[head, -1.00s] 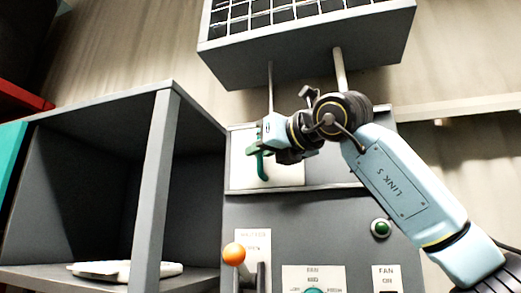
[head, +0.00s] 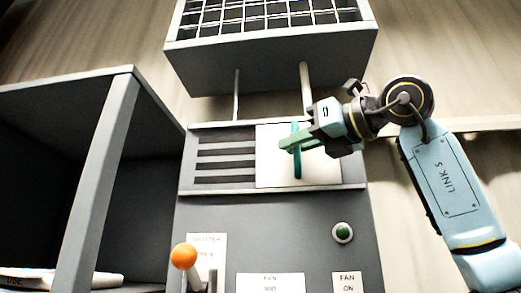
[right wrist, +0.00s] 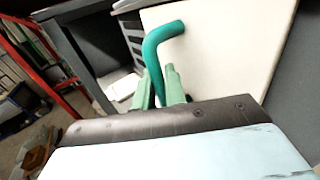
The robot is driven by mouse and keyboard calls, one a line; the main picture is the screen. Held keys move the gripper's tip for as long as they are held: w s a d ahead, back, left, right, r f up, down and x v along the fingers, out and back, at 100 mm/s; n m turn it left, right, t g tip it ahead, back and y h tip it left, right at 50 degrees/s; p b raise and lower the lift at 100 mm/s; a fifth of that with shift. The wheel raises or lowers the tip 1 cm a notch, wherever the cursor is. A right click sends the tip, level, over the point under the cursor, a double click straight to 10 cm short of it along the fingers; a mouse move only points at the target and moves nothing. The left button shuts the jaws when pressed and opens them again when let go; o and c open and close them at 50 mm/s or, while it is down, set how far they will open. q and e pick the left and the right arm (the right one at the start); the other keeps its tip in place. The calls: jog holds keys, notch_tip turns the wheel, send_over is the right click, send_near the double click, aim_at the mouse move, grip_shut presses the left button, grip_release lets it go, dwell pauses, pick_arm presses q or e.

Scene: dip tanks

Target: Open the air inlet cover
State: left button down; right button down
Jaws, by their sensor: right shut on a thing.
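The air inlet cover (head: 272,172) is a white sliding plate with a green upright handle (head: 297,168). It sits at the right of its track, and dark slots (head: 225,158) show to its left. My right gripper (head: 290,146) is shut on the green handle, coming from the right. In the right wrist view the green handle (right wrist: 156,55) bends out from the white plate (right wrist: 225,45), with the green fingers (right wrist: 160,90) around it. My left gripper is not in view.
An orange-knobbed lever (head: 184,256) and a green button (head: 343,232) are on the grey panel below. A grey open cabinet (head: 104,165) stands at the left. A grey box with a grid top (head: 270,58) is above on posts.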

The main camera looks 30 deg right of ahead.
jog(key=shift+s+d, duration=0.6)
jog(key=shift+d, duration=0.25)
jog(key=c, duration=1.8)
grip_release()
